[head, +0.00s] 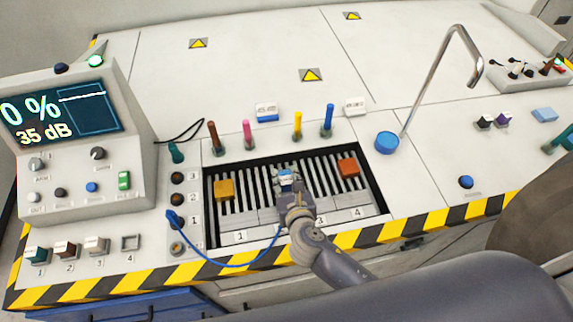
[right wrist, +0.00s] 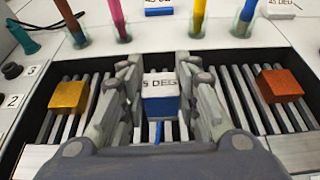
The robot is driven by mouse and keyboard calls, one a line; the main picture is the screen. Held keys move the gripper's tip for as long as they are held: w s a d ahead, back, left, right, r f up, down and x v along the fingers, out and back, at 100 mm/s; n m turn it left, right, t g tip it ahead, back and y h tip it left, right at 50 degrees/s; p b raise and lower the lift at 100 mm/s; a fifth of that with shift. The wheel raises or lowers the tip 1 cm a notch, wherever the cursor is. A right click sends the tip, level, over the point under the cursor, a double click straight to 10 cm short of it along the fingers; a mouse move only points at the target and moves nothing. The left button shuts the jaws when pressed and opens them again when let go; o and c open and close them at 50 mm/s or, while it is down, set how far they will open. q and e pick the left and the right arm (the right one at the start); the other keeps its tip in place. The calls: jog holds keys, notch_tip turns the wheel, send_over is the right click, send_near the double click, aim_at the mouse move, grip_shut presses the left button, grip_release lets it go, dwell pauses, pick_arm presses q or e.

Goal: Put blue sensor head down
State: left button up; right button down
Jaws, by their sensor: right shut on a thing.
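The blue sensor head (head: 286,178) is a small blue block with a white top marked "45 DEG". It also shows in the right wrist view (right wrist: 161,106), between the two fingers of my right gripper (head: 290,190). The right gripper is shut on it, over the middle of the slatted bay (head: 378,188). A blue cable (head: 240,266) runs from a blue plug (head: 172,217) at socket 1 toward the gripper. I cannot tell whether the head touches the slats. My left gripper is not in view.
A yellow block (head: 224,190) sits on the slats to the left, an orange block (head: 348,167) to the right. Several coloured probes, including a yellow one (head: 297,125), stand behind the bay. A bent metal pipe (head: 440,75) rises at the right.

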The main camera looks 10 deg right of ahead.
jog(key=w, duration=0.2)
jog(key=w+d, duration=0.1)
jog(key=w, duration=0.3)
jog(key=shift+d+f+p, duration=0.2)
jog(key=shift+d+p, duration=0.1)
jog(key=shift+w+d+f, duration=0.15)
jog(key=shift+w+f, duration=0.05)
jog(key=shift+w, duration=0.3)
jog(key=shift+f+b, duration=0.45)
jog(key=shift+f, duration=1.25)
jog(key=shift+f, duration=0.2)
jog(key=c, duration=1.2)
grip_release()
jog(key=shift+r, duration=0.1)
